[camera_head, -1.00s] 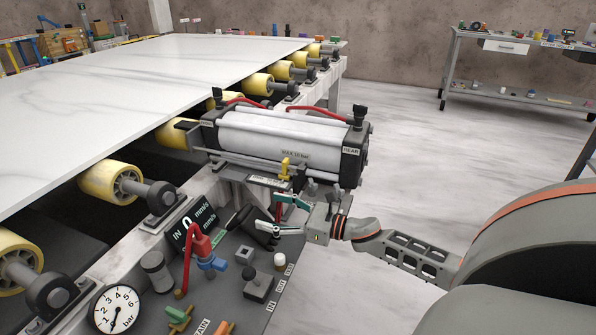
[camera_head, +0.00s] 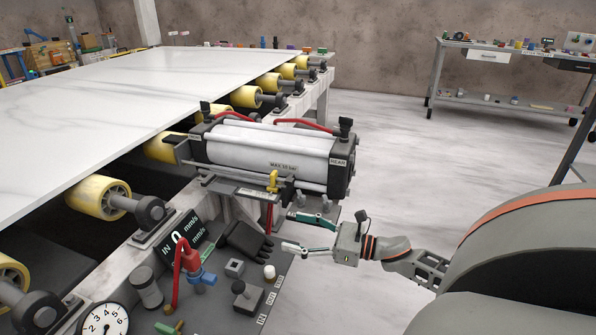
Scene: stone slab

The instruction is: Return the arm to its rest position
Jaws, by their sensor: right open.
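My right gripper (camera_head: 306,234) is open and empty, with its two fingers spread apart and pointing left. It is in front of and below the white-and-grey cylinder (camera_head: 262,148), near the right edge of the dark control panel. My right arm (camera_head: 405,262) comes in from the right side. My left gripper is not in view.
The panel carries a black lever (camera_head: 247,293), a red-and-blue valve (camera_head: 192,264) and a round gauge (camera_head: 104,319). A marble slab (camera_head: 130,92) lies on yellow rollers (camera_head: 100,196) at left. The floor (camera_head: 395,155) behind my arm is clear.

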